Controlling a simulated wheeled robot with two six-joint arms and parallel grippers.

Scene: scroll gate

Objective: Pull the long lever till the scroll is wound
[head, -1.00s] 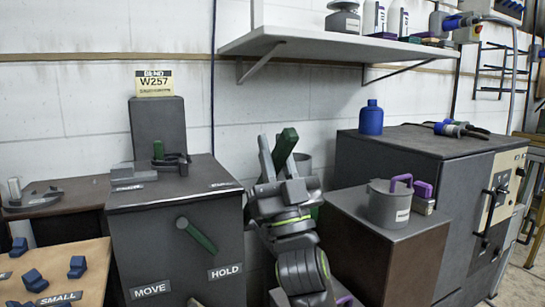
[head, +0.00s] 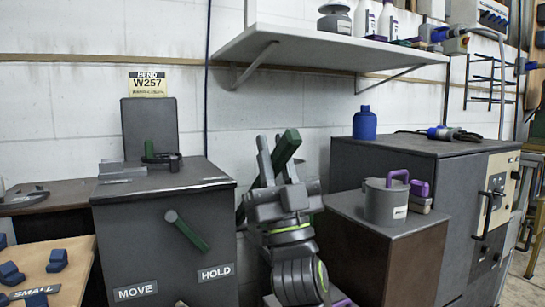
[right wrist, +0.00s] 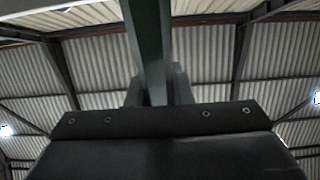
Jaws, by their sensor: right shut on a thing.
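A long green lever bar (head: 285,151) slants up to the right through my right gripper (head: 277,160) in the head view. The gripper is shut on it. In the right wrist view, the bar (right wrist: 149,45) runs up from between the two fingers (right wrist: 155,90). Lower down, my arm hides most of the bar; a dark green piece shows left of the wrist. I cannot make out a scroll for certain. My left gripper is not in view.
A brown box with a grey pot (head: 385,202) stands right of my arm. A wall shelf (head: 300,45) is above. Blue pieces (head: 57,261) lie on a board at left.

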